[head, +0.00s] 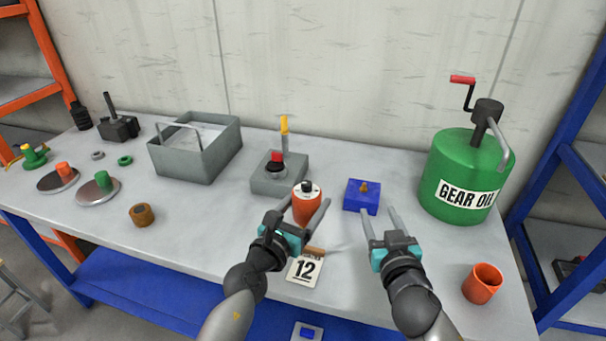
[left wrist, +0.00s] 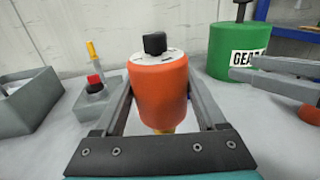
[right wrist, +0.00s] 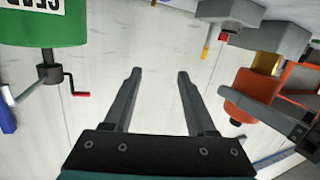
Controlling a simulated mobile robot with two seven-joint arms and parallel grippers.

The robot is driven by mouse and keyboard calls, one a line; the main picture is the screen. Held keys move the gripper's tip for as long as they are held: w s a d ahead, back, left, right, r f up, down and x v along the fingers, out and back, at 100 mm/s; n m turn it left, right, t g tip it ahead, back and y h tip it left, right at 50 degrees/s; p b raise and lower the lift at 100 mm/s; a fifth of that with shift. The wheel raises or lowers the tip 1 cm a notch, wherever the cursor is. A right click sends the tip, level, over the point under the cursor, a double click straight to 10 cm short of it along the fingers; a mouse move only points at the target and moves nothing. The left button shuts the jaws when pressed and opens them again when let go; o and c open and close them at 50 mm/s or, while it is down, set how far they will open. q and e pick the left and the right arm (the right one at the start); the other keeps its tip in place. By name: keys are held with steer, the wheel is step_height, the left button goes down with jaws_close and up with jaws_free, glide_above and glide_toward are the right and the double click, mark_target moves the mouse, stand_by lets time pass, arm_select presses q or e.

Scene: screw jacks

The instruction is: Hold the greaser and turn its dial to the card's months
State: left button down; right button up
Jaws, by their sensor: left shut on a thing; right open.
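The greaser is an orange cylinder (head: 307,208) with a white dial face and a black knob on top. It stands upright between the fingers of my left gripper (head: 306,217), which is shut on it. In the left wrist view the greaser (left wrist: 160,95) fills the space between both fingers, its black knob (left wrist: 155,43) uppermost. My right gripper (head: 380,222) is open and empty, to the right of the greaser. The dial's markings are too small to read.
A blue block (head: 361,197) with a brass stud stands behind my right gripper. A green GEAR OIL drum (head: 462,170) with a crank and an orange cup (head: 483,284) are at the right. A grey box with a red button (head: 278,178) and a grey tray (head: 196,158) stand behind left.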

mark_target(305, 181)
steer(key=s+a+r+n+t+y, duration=0.1)
steer(key=s+a+r+y, duration=0.15)
steer(key=a, duration=0.35)
steer(key=s+a+r+n+y, duration=0.1)
steer(key=s+a+r+y, duration=0.1)
steer(key=s+a+r, duration=0.3)
steer(key=shift+h, duration=0.25)
steer(key=x, duration=0.4)
steer(key=f+x, duration=0.1)
steer(key=x, duration=0.9)
steer(key=shift+a+f, duration=0.2)
steer(key=shift+a, duration=0.2)
steer(key=shift+s, duration=0.1)
jaws_close()
